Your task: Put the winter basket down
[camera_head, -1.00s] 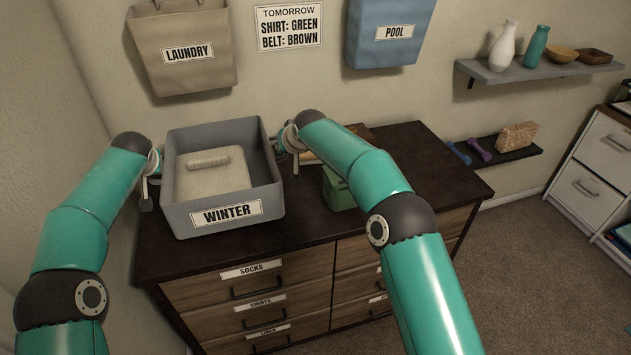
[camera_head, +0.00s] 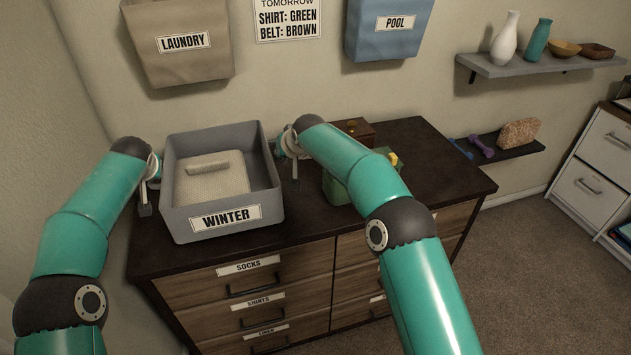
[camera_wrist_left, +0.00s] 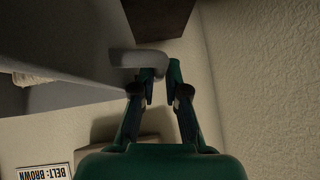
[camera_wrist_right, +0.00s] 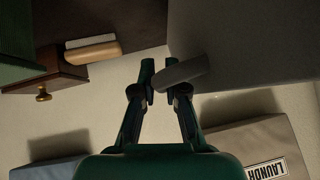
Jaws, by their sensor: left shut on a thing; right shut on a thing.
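The winter basket (camera_head: 223,217) is a grey open bin with a white WINTER label on its front. It is level over the left part of the dresser top (camera_head: 310,222). I cannot tell whether its bottom touches the wood. A pale, flat item with a small bar on top (camera_head: 210,180) lies inside. My left gripper (camera_head: 148,190) is shut on the basket's left handle, which shows in the left wrist view (camera_wrist_left: 136,59). My right gripper (camera_head: 284,150) is shut on the right handle, seen in the right wrist view (camera_wrist_right: 183,71).
A green container (camera_head: 336,189) and a brown box with a knob (camera_head: 355,130) stand on the dresser right of the basket, partly behind my right arm. LAUNDRY (camera_head: 178,50) and POOL (camera_head: 388,28) pockets hang above. The dresser's front right top is clear.

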